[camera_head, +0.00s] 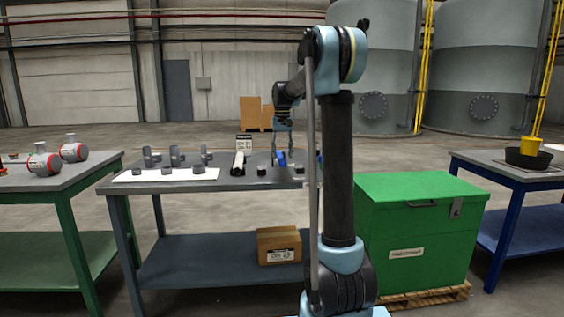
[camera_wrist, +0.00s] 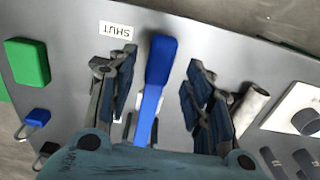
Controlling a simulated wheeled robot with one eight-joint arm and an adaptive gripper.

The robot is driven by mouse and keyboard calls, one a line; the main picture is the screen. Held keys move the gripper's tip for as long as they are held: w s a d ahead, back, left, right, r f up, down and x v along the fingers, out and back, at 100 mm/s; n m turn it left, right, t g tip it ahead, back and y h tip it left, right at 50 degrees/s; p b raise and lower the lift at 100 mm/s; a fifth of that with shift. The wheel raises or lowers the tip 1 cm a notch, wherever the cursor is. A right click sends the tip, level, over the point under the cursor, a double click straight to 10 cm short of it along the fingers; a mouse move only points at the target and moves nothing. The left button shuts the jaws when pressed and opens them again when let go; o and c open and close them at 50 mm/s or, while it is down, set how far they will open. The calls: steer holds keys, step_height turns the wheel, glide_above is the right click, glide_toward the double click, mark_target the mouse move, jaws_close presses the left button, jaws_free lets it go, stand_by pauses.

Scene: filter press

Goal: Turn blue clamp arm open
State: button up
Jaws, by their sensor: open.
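The blue clamp arm (camera_wrist: 157,80) lies between the two fingers of my gripper (camera_wrist: 160,70) in the wrist view. It is a long blue handle with a wider, rounded end pointing to the top of the picture. Its lower end goes down toward my palm, where the base is partly hidden. My fingers are open, one on each side, with visible gaps to the handle. A white label reading SHUT (camera_wrist: 117,31), upside down, lies left of the handle's wide end. In the head view, my gripper (camera_head: 282,127) hangs above a small blue part (camera_head: 281,158) on the grey table.
In the wrist view, a green block (camera_wrist: 27,63) and a small blue padlock-like piece (camera_wrist: 37,119) lie left; a pale cylinder (camera_wrist: 251,106) lies right. In the head view, a green chest (camera_head: 415,235) stands right of the grey table (camera_head: 205,186), and dark cylindrical fittings (camera_head: 176,156) stand left.

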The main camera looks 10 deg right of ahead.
mark_target(282, 160)
steer(key=shift+f, duration=1.65)
steer(key=shift+c, duration=0.6)
jaws_close()
